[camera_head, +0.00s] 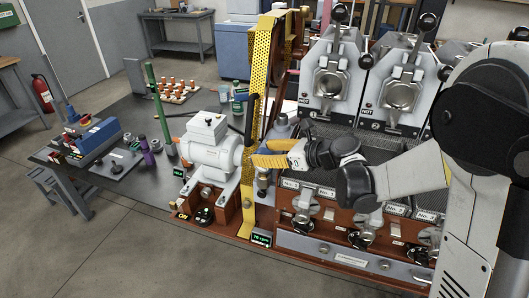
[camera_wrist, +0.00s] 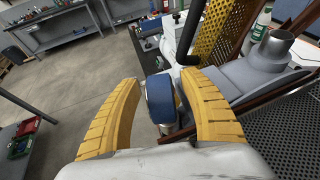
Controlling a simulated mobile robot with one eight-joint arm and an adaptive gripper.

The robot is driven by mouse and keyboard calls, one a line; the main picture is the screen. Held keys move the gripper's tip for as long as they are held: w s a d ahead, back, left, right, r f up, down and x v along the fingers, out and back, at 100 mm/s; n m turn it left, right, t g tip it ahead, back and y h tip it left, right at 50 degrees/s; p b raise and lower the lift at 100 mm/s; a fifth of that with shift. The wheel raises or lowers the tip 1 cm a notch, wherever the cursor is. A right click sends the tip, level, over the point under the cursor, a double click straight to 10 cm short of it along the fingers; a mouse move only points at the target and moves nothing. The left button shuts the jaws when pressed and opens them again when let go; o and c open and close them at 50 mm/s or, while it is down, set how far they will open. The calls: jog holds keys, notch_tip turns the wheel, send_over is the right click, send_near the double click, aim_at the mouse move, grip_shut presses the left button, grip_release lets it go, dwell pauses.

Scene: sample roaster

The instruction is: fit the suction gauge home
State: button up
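In the wrist view a round gauge-like piece (camera_wrist: 160,100), with a dark blue face and pale rim, stands between the yellow fingers of my gripper (camera_wrist: 160,80). I take it for the suction gauge. A short metal stem shows under it. The fingers are apart, with a visible gap on the left; the right finger is close, and contact there cannot be told. In the head view my gripper (camera_head: 256,160) reaches left, beside the white motor housing (camera_head: 210,145) and the yellow perforated guard (camera_head: 261,80). The gauge is not clearly visible in the head view.
A grey funnel-topped casting (camera_wrist: 262,62) and perforated grille stand close on the right in the wrist view. Roaster heads marked HOT (camera_head: 330,80) are behind my arm. A dark-handled lever (camera_wrist: 190,30) rises beyond the fingers. The dark bench (camera_head: 130,110) has room at left.

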jog(key=v, duration=1.2)
jog(key=shift+r, duration=0.1)
